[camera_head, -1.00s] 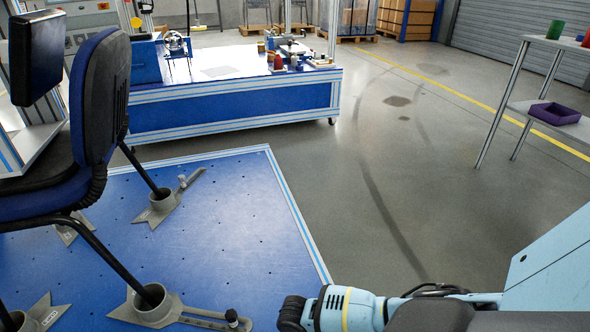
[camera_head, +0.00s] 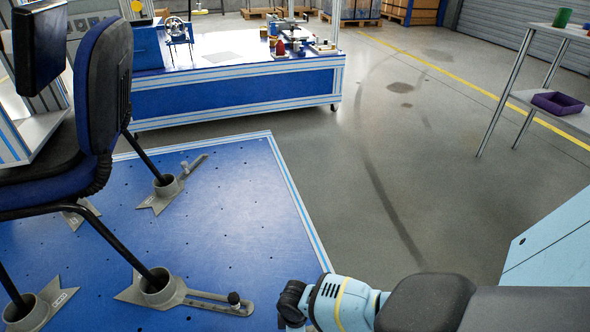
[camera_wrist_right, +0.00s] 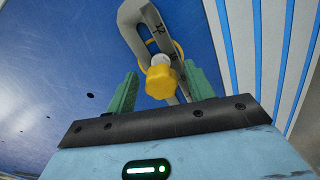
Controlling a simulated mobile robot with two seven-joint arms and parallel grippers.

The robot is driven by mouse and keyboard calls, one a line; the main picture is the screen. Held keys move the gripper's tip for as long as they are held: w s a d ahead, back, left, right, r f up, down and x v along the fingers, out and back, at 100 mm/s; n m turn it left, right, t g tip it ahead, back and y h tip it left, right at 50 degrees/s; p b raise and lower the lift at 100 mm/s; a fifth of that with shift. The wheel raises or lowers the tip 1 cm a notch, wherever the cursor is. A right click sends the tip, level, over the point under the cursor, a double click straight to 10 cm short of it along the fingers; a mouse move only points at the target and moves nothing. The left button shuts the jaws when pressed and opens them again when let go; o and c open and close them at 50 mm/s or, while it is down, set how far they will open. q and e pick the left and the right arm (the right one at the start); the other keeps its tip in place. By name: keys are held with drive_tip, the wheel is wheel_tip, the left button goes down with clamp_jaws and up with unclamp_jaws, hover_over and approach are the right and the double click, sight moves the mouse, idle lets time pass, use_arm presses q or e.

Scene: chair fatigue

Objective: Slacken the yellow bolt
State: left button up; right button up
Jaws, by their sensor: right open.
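The yellow bolt (camera_wrist_right: 160,84) has a lobed yellow head and stands in a slotted grey bracket (camera_wrist_right: 138,18) in the right wrist view. My right gripper (camera_wrist_right: 161,83) is open, with one green finger on each side of the bolt head and a visible gap to each. I cannot tell how deep the head sits between the fingers. My left gripper is out of view.
A blue-backed chair (camera_head: 98,90) stands on the blue plate (camera_head: 225,205) at left. A blue workbench (camera_head: 235,95) with small items is behind. A shelf with a purple bin (camera_head: 557,103) is at right. The floor between is clear.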

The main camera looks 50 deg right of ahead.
drive_tip(key=shift+a+r+m+p, duration=0.1)
drive_tip(key=shift+m+p, duration=0.25)
drive_tip(key=shift+m, duration=1.25)
drive_tip(key=m+p, duration=0.1)
drive_tip(key=m, duration=0.1)
drive_tip(key=shift+m, duration=1)
